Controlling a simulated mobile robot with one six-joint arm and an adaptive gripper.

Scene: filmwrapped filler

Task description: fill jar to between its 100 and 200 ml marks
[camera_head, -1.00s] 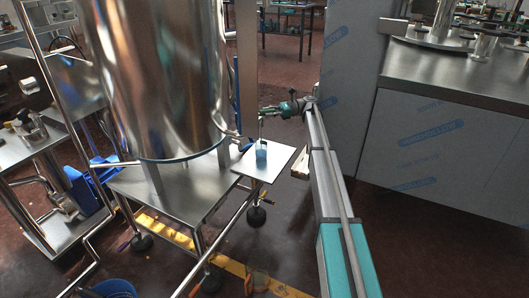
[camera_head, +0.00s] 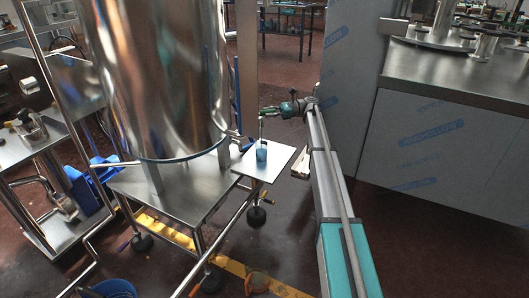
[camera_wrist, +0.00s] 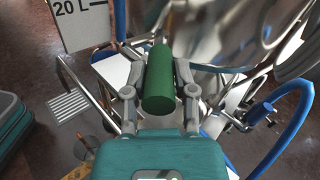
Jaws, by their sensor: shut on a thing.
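The jar (camera_head: 262,152) stands upright on a small metal shelf (camera_head: 277,165) beside the big steel tank (camera_head: 160,75). It holds blue liquid. Its marks are too small to read in the head view, so I cannot tell the level against them. My gripper (camera_head: 268,111) is above and behind the jar, by a thin upright part just over it. In the wrist view my gripper (camera_wrist: 159,84) is shut on a green cylindrical handle (camera_wrist: 159,95), one finger on each side. The jar's mouth and any stream into it are not clear.
A film-wrapped cabinet (camera_head: 420,140) stands to the right of my arm. A steel cart (camera_head: 170,195) carries the tank. Blue hoses (camera_wrist: 285,95) run to the right in the wrist view, and a "20 L" plate (camera_wrist: 85,22) shows at upper left.

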